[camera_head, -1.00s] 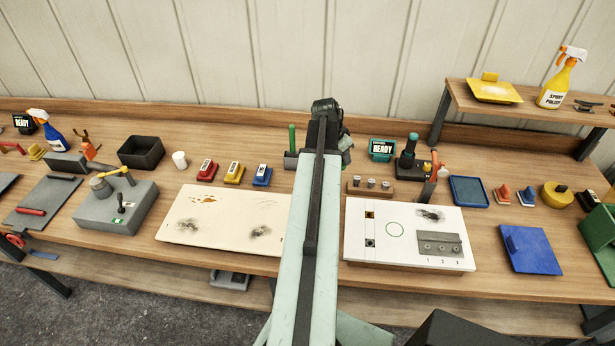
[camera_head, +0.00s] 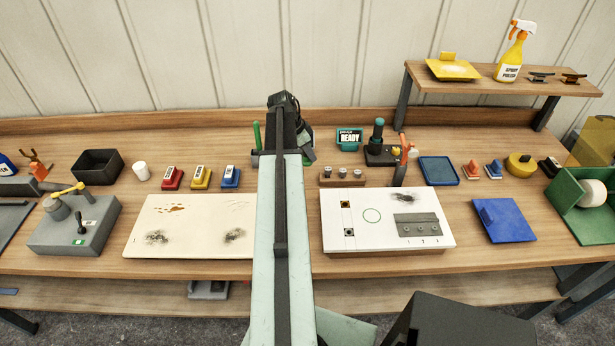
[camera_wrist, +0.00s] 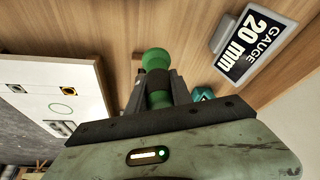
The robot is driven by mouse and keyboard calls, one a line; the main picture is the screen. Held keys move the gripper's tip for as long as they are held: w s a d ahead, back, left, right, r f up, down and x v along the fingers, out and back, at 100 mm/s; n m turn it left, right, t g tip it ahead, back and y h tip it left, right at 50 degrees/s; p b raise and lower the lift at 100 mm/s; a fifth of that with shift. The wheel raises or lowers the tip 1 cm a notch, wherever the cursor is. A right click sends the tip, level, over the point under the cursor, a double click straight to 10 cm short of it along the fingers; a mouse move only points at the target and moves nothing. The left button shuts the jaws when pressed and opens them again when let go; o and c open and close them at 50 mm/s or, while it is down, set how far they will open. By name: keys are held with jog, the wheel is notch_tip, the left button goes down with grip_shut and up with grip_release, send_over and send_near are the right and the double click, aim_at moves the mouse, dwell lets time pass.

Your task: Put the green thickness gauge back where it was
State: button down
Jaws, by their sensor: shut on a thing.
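The green thickness gauge (camera_wrist: 156,60) has a rounded green top and a dark band around its middle. My gripper (camera_wrist: 158,88) is shut on it in the wrist view, with a dark jaw on either side. The wood bench top shows behind it; I cannot tell whether its far end touches the bench. A sign reading "GAUGE 20 mm" (camera_wrist: 255,45) is to its right in the wrist view. In the head view my arm hides the jaws, and a bit of green (camera_head: 308,152) shows at the arm's right side.
A white board (camera_head: 388,222) with a green circle lies right of my arm, and a cream panel (camera_head: 188,228) lies left. An upright green rod (camera_head: 257,134) stands close to the arm's left. A block with small cylinders (camera_head: 343,177) and a READY display (camera_head: 349,138) are to the right.

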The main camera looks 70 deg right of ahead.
notch_tip(320, 180, down, 9)
jog(key=b, duration=0.7)
jog(key=shift+r, duration=0.35)
jog(key=c, duration=1.6)
grip_release()
jog(key=shift+f, duration=0.25)
jog(key=shift+o, duration=1)
jog(key=shift+r, duration=0.1)
jog(key=shift+r+p, duration=0.45)
jog(key=shift+r, duration=0.05)
jog(key=p+v, duration=1)
jog(key=v, duration=0.1)
jog(key=shift+w+a, duration=0.15)
jog(key=shift+a, duration=0.05)
